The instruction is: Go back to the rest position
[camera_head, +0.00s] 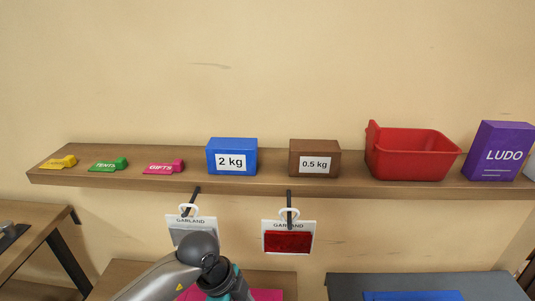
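Part of my arm, grey with a dark joint and a teal band, reaches in from the bottom edge left of centre. It covers the lower part of the grey garland pack (192,229). No gripper fingers show in this view; the far end of the arm runs out at the bottom edge. My other arm does not show.
A wall shelf (330,188) holds yellow, green and pink labelled tags, a blue 2 kg box (232,146), a brown 0.5 kg box (314,149), a red bin (412,165) and a purple LUDO box (497,151). A red garland pack (288,241) hangs below. Dark surface (430,281) lower right.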

